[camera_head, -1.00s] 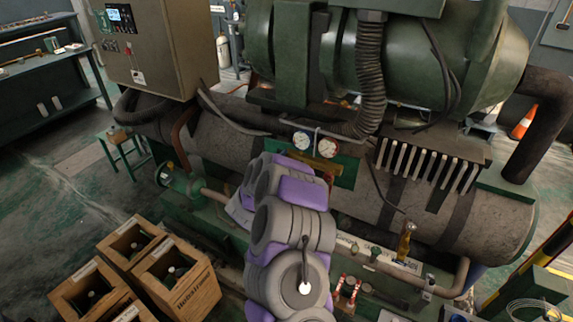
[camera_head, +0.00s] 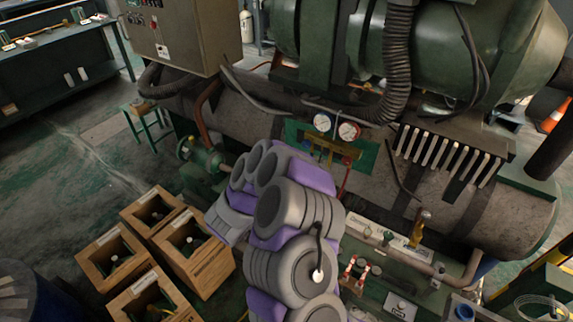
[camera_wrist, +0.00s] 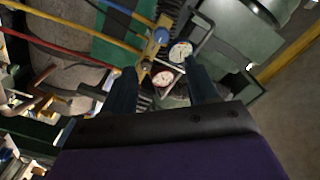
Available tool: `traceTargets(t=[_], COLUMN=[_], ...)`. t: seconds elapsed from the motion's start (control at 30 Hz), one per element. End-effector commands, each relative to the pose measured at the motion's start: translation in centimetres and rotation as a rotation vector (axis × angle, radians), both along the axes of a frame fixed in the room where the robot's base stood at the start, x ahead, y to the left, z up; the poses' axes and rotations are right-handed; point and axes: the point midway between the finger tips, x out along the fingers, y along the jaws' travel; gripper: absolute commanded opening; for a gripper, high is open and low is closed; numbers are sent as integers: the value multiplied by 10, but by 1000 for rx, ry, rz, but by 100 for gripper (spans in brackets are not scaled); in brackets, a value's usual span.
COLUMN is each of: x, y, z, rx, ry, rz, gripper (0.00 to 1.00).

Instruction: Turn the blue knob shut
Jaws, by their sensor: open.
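The blue knob (camera_wrist: 161,36) shows in the wrist view on the brass gauge manifold (camera_wrist: 148,64), beside a white-faced gauge (camera_wrist: 180,51). A second gauge with a red rim (camera_wrist: 162,78) sits below it. My arm hides the gripper's fingers in the head view.
Yellow and red hoses (camera_wrist: 70,50) cross the wrist view at upper left. Wooden crates (camera_head: 190,250) stand on the floor at lower left. The large green machine (camera_head: 450,60) with pipes fills the back. Open floor lies at the left.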

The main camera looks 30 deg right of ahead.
Motion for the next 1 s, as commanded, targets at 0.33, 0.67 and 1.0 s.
traceTargets(t=[0.33, 0.67, 1.0], x=[-6, -6, 15], y=[14, 14, 29], z=[1, 1, 4], rx=[-2, -1, 89], ry=[-2, -2, -3], rz=[0, -1, 86], gripper=[59, 59, 59])
